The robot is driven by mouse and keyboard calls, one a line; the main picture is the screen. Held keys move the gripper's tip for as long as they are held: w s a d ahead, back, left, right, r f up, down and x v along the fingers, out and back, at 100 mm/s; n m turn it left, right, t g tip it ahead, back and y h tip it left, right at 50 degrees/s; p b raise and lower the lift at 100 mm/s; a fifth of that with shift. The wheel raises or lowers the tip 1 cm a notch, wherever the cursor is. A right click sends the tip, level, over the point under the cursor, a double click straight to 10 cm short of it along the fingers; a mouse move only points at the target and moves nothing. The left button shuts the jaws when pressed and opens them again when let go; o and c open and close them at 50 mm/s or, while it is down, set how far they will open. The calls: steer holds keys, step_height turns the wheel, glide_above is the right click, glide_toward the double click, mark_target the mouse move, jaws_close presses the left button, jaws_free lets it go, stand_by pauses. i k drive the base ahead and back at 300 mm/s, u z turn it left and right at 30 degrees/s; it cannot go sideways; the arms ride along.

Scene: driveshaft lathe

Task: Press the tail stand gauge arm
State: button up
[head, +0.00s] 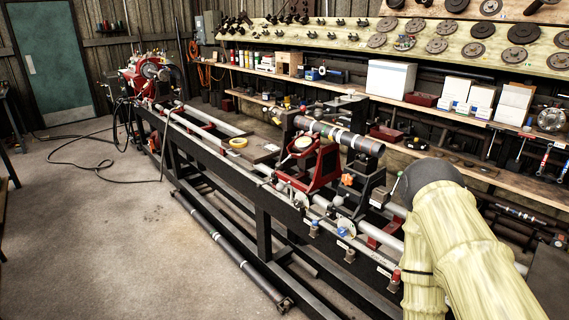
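The long black-framed driveshaft lathe (268,195) runs from the far left toward the lower right. A red stand (321,168) sits on its rails near the middle. A round pale-faced dial (302,144) is on the stand's left side. A dark shaft piece with light bands (340,134) lies across the stand's top. I cannot tell which part is the gauge arm. My yellow-covered arm fills the lower right and hides that end of the lathe. My gripper is not visible.
Red machinery (148,75) stands at the lathe's far end. Shelves with boxes and a pegboard of discs (470,48) line the wall behind. Black hose lies on the floor at left. A long shaft (225,248) lies low along the lathe's front. The concrete floor (110,230) at left is mostly clear.

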mark_target(315, 143)
steer(key=u, duration=0.25)
steer(key=k, duration=0.65)
steer(key=u, duration=0.6)
steer(key=k, duration=0.7)
steer(key=z, duration=0.25)
steer(key=i, duration=0.5)
steer(key=z, duration=0.6)
steer(key=i, duration=1.5)
steer(key=u, duration=0.85)
